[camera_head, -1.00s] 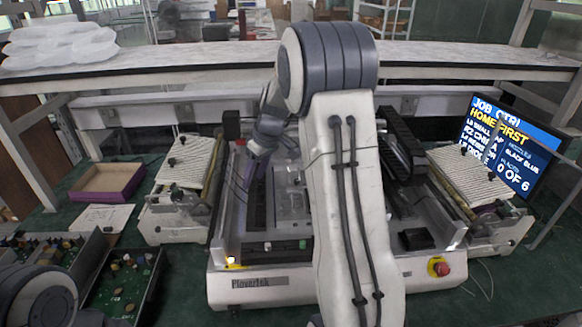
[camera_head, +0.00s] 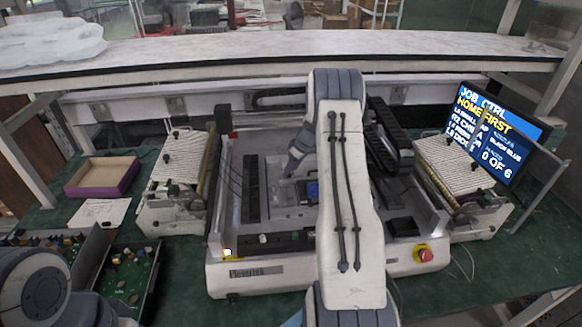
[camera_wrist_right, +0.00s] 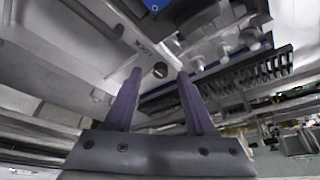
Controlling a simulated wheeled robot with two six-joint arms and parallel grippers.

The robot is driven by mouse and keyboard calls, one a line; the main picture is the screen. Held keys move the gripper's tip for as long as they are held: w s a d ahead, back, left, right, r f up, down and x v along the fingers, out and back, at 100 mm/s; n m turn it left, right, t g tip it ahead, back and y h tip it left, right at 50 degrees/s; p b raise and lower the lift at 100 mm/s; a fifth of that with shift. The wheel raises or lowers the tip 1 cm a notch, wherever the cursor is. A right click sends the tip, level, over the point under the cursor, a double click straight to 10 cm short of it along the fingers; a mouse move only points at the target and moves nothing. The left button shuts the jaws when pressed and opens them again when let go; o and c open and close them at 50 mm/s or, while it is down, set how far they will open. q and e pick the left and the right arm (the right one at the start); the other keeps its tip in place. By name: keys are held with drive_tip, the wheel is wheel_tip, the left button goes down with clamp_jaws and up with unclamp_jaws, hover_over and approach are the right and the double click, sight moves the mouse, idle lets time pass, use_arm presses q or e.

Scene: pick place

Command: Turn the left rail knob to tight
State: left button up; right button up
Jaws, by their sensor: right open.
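I cannot tell for certain that this is the left rail knob. In the head view my right gripper (camera_head: 291,166) is over the middle of the white machine (camera_head: 245,274), partly hidden by my arm. My left gripper is out of the picture.
A blue part (camera_head: 312,191) sits inside the machine. Feeders with striped tops stand at the left (camera_head: 183,158) and right (camera_head: 455,163). A red stop button (camera_head: 424,253) is on the front right. A purple-sided box (camera_head: 103,176) and a screen (camera_head: 497,132) flank the machine.

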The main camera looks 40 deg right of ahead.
drive_tip(key=shift+w+f, duration=0.2)
drive_tip(key=shift+f, duration=0.2)
drive_tip(key=shift+a, duration=0.1)
clamp_jaws()
